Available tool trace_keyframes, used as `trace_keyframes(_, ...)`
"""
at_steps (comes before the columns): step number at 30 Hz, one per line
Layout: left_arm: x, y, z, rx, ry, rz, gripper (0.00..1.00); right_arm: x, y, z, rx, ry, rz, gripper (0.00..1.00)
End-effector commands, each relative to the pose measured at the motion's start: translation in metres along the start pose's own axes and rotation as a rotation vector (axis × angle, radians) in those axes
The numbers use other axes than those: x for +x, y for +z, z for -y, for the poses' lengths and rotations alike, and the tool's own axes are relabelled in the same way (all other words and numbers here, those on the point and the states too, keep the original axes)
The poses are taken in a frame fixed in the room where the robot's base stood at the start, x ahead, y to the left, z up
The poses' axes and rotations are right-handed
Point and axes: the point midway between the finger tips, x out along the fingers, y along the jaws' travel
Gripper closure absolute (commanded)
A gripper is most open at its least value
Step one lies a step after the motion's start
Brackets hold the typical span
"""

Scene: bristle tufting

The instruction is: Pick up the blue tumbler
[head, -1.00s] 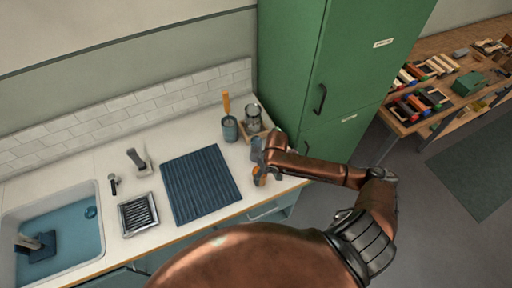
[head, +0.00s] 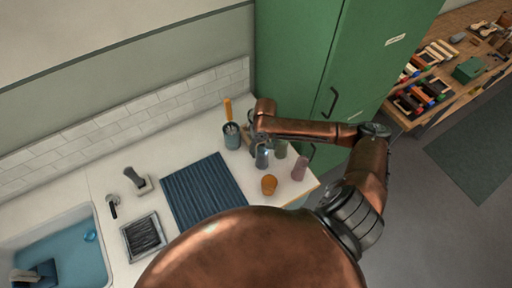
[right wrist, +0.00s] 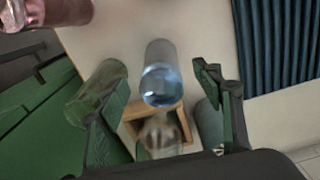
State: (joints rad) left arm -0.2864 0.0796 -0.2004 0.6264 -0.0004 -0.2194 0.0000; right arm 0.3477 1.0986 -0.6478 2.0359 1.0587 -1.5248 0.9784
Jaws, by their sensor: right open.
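The blue tumbler (head: 262,158) stands on the counter in the head view, right of the dark ribbed mat. My right gripper (head: 254,141) is just behind it, partly hidden by my own arm. In the right wrist view the see-through blue tumbler (right wrist: 160,72) shows between the two open fingers of my right gripper (right wrist: 163,82), ahead of them; I see no contact. A green tumbler (right wrist: 97,92) is close by the left finger there, and a pink tumbler (right wrist: 60,10) is at the upper left. My left gripper is out of view.
An orange tumbler (head: 269,185) stands in front of the blue one, at the counter's front side. A wooden tray (right wrist: 178,110) with a clear glass lies below in the wrist view. A green cabinet (head: 300,60) borders the counter.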

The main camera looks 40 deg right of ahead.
Motion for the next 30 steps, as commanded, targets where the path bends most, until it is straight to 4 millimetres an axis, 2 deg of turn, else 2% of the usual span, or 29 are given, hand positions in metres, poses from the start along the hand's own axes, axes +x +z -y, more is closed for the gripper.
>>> trace_keyframes(5, 0.0, 0.006, -0.001, -0.002, 0.001, 0.007, 0.6, 0.013, 0.0, 0.001, -0.001, 0.0, 0.003, 0.4)
trace_keyframes(10, -0.001, 0.026, -0.002, -0.006, 0.002, 0.031, 0.6, 0.03, -0.001, 0.001, -0.003, 0.0, 0.003, 0.4)
trace_keyframes(14, -0.002, 0.033, -0.003, -0.007, 0.002, 0.041, 0.6, 0.046, -0.004, 0.001, -0.002, 0.0, 0.003, 0.4)
trace_keyframes(21, -0.002, 0.02, -0.002, -0.005, 0.001, 0.025, 0.6, 0.076, -0.005, -0.001, -0.001, 0.0, 0.001, 0.4)
trace_keyframes(26, -0.001, 0.008, -0.001, -0.003, 0.001, 0.008, 0.6, 0.079, -0.005, -0.002, 0.0, 0.001, 0.0, 0.4)
trace_keyframes(30, -0.001, 0.008, -0.001, -0.003, 0.001, 0.008, 0.6, 0.079, -0.005, -0.002, -0.001, 0.001, 0.0, 0.42)
